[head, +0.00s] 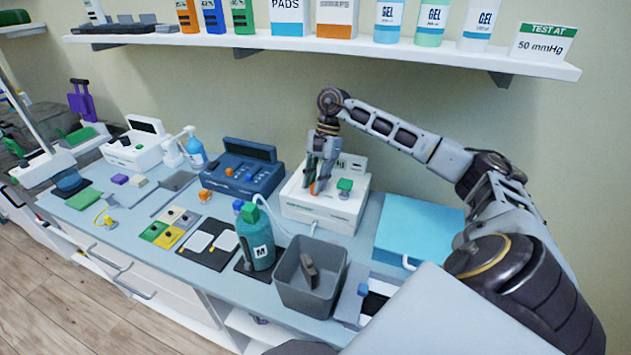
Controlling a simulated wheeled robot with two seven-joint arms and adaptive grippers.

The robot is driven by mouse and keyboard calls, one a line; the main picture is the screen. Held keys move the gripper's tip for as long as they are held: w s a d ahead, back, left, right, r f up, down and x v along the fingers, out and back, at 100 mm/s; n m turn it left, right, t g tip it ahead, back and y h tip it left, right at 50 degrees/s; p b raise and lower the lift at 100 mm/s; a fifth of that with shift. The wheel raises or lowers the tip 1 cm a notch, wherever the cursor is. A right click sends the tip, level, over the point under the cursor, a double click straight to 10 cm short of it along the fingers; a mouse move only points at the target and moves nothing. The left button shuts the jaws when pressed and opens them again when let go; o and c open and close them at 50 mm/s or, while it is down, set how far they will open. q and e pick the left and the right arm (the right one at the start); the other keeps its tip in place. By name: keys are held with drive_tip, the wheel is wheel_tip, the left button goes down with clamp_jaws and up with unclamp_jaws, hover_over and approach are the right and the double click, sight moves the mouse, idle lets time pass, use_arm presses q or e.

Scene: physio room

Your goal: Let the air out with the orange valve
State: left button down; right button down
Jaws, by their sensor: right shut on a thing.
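The white device (322,214) stands on the counter below the shelf, with a green knob (345,185) at the right of its top. The orange valve (315,187) is on the left of its top; only a sliver of orange shows between my fingers. My right gripper (317,185) points down from above and is shut on the orange valve. The fingers hide most of the valve, so its turn cannot be seen. My left gripper is not in view.
A grey bin (310,290) and a green bottle (257,243) stand in front of the device. A dark blue device (240,172) is at its left and a light blue pad (415,228) at its right. The shelf (330,42) runs above, holding gel bottles and boxes.

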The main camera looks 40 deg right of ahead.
drive_tip(key=shift+n+g+h, duration=0.3)
drive_tip(key=shift+n+g, duration=0.2)
drive_tip(key=shift+n, duration=1.1)
drive_tip(key=c, duration=1.6)
unclamp_jaws()
drive_tip(key=shift+o, duration=0.2)
drive_tip(key=v, duration=0.7)
drive_tip(key=shift+w+d+r, duration=0.15)
drive_tip(key=shift+r, duration=0.05)
